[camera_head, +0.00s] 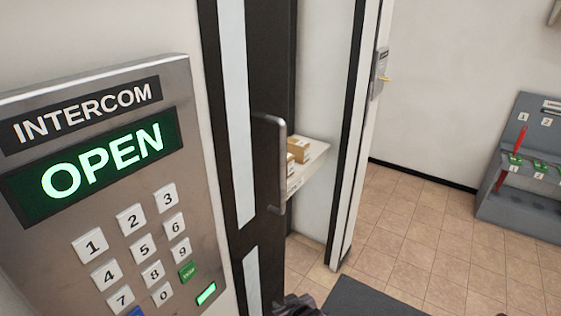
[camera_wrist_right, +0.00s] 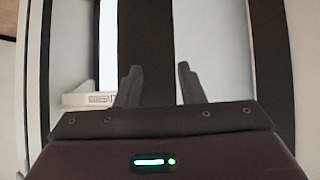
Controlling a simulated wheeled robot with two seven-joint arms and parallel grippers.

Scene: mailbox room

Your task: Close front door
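The front door appears to be the dark-framed door (camera_head: 275,75) with pale glass panels, standing just right of the intercom in the head view. A long grey vertical handle (camera_head: 282,165) is on it. My right gripper (camera_head: 300,305) shows only as a dark tip at the bottom edge, below the handle. In the right wrist view my right gripper (camera_wrist_right: 158,85) has its two fingers apart with nothing between them. Dark and pale upright panels (camera_wrist_right: 145,40) stand beyond the fingers; I cannot tell whether they touch. My left gripper is not in view.
A steel intercom (camera_head: 100,190) reading OPEN fills the left. A shelf (camera_head: 308,168) with small boxes shows behind the door. A white post or door edge (camera_head: 355,130) stands right of it.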

